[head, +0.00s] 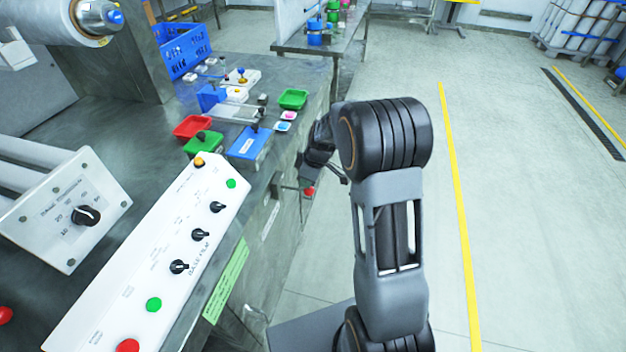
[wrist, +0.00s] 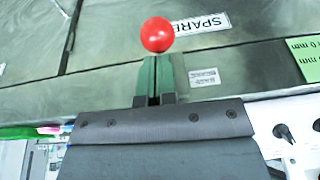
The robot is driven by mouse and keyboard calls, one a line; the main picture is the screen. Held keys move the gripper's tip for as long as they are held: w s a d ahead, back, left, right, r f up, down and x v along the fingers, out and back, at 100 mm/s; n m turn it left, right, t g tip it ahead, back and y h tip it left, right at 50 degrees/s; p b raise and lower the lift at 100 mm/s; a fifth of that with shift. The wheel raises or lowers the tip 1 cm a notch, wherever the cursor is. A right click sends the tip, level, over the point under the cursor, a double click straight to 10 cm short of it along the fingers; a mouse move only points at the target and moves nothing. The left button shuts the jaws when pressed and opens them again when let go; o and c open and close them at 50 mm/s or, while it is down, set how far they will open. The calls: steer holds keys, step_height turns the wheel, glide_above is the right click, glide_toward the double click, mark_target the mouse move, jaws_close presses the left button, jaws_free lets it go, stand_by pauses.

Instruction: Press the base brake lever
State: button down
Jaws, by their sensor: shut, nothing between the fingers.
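A red ball knob (head: 309,190) sticks out on a short rod from the side of the bench, low and in front of the dark panel; it looks like the brake lever's end. In the wrist view the red ball (wrist: 157,34) is just beyond the tips of my gripper (wrist: 154,66). The green-grey fingers are together and empty. The ball sits almost in line with them; whether they touch it I cannot tell. In the head view my gripper is mostly hidden behind my arm's wrist, close to the knob.
A white control panel (head: 150,265) with knobs and buttons lies on the bench at left. Green and red trays and a blue box (head: 250,142) stand farther back. A SPARE label (wrist: 200,24) is on the bench side. The floor right of my arm is clear.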

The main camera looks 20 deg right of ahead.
mark_target(310, 194)
steer(key=f+y+b, duration=0.1)
steer(key=b, duration=0.2)
steer(key=f+t+b, duration=0.1)
steer(key=b, duration=0.2)
steer(key=f+y+b, duration=0.1)
steer(key=f+b, duration=0.1)
steer(key=b, duration=0.1)
steer(key=shift+s+d+t+y+b, duration=0.3)
steer(key=shift+d+t+b, duration=0.05)
steer(key=shift+t+b, duration=0.05)
steer(key=y+b, duration=0.1)
steer(key=b, duration=0.3)
steer(key=f+t+y+b, duration=0.1)
steer(key=b, duration=0.3)
steer(key=shift+d+f+t, duration=0.2)
steer(key=shift+f+t, duration=0.05)
steer(key=shift+t, duration=0.05)
steer(key=shift+f+b, duration=0.15)
steer(key=shift+b, duration=0.65)
steer(key=shift+s+b, duration=0.1)
steer(key=shift+b, duration=0.5)
